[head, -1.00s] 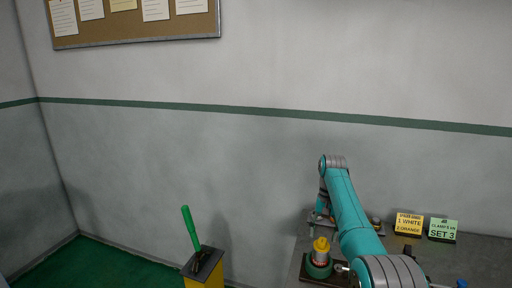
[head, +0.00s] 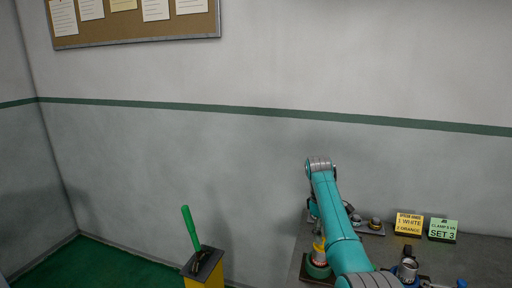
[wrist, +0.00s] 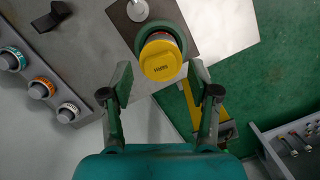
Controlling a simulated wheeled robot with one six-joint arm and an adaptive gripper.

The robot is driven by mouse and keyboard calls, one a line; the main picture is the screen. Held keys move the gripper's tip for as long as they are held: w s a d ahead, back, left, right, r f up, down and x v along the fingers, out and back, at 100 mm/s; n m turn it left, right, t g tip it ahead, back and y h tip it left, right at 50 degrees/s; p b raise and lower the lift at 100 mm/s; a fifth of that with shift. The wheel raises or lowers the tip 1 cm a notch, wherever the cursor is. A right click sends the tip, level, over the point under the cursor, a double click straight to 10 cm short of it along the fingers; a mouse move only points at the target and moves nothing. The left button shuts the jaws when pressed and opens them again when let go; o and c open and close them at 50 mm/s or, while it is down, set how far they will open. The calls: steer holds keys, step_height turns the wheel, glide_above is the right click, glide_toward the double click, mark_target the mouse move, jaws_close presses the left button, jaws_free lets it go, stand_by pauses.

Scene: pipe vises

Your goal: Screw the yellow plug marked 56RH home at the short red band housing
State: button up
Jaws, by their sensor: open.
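The yellow plug (wrist: 160,60) sits on top of a banded housing. Its top mark is upside down and small, seemingly 56RH. In the head view the plug (head: 319,243) is partly covered by my arm. The housing (head: 319,259) shows a pale side and stands upright in a green round vise (wrist: 184,30); a thin reddish band shows under the plug. My gripper (wrist: 160,78) is open and empty, its fingers on either side of the plug's near edge in the picture. I see no contact. How deep the plug sits cannot be told.
Another vise with a grey cylinder (head: 408,268) stands at right. Banded round parts (wrist: 40,88) and a black block (wrist: 52,16) lie at the wrist view's left. Yellow (head: 409,223) and green (head: 443,229) cards stand at the back. A green lever (head: 190,228) rises on a yellow post left of the bench.

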steer(key=n, duration=0.4)
steer(key=shift+t+h, duration=0.3)
steer(key=n+t, duration=0.1)
steer(key=n, duration=0.3)
steer(key=shift+n, duration=0.4)
steer(key=shift+f, duration=0.15)
steer(key=shift+f, duration=1)
steer(key=shift+c, duration=0.3)
